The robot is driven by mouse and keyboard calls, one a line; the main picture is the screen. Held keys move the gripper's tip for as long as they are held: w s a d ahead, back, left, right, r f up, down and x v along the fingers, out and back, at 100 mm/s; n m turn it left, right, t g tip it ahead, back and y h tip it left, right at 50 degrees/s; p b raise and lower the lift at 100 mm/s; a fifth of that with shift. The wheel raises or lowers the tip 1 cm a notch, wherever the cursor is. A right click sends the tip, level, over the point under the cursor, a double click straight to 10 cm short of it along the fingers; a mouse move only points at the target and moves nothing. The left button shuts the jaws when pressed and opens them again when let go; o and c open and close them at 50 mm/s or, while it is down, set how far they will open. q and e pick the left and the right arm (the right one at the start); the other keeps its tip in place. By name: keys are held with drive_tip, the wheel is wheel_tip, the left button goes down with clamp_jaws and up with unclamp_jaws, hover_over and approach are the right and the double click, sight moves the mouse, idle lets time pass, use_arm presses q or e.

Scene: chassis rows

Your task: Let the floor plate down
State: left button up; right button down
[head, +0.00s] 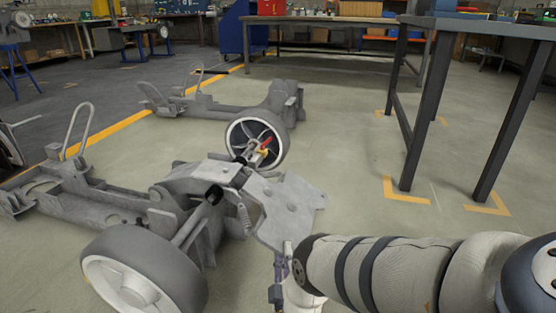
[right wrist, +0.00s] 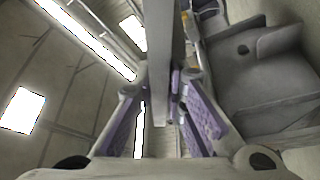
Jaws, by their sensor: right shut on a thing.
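The floor plate (head: 288,208) is a flat grey metal panel at the near end of the nearest chassis (head: 110,205), right of its front wheel (head: 142,280). My right gripper (head: 281,268) is at the plate's lower edge, partly hidden by my own arm. In the right wrist view its purple-padded fingers (right wrist: 160,95) are closed on a thin grey edge (right wrist: 164,35), which runs up between them. The exact angle of the plate to the floor is hard to tell. My left gripper is not in view.
A dark-legged table (head: 407,140) stands at the right. The floor between the plate and this table is clear. Workbenches line the back.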

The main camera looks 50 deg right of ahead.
drive_tip(key=shift+a+f, duration=0.1)
drive_tip(key=shift+f, duration=0.1)
drive_tip(key=c, duration=1.6)
unclamp_jaws()
drive_tip(key=shift+c, duration=0.2)
drive_tip(key=v, duration=1.2)
drive_tip(key=shift+r, duration=0.15)
